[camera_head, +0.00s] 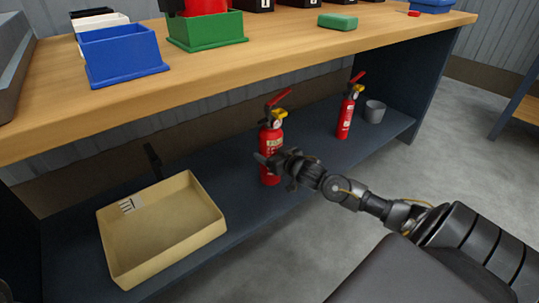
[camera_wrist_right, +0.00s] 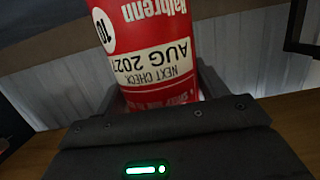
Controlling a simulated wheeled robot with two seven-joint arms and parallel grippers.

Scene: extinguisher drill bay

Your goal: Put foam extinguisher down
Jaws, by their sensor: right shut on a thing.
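A red extinguisher (camera_head: 270,139) with a black and red top and a yellow part stands upright over the dark lower shelf (camera_head: 245,205). My right gripper (camera_head: 275,163) is shut on its lower body, reaching in from the right. I cannot tell whether its base touches the shelf. In the right wrist view the red body (camera_wrist_right: 150,22) sits between the fingers, with a white "NEXT CHECK" label upside down. No word there names it as foam. A second, similar red extinguisher (camera_head: 346,116) stands farther right on the shelf. My left gripper is not in view.
A cream tray (camera_head: 207,231) lies left on the shelf, with a dark upright piece (camera_head: 152,160) behind it. A grey cup (camera_head: 374,112) stands at the right. The wooden bench top (camera_head: 270,60) overhangs, carrying a blue bin (camera_head: 122,58) and a green bin (camera_head: 208,32).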

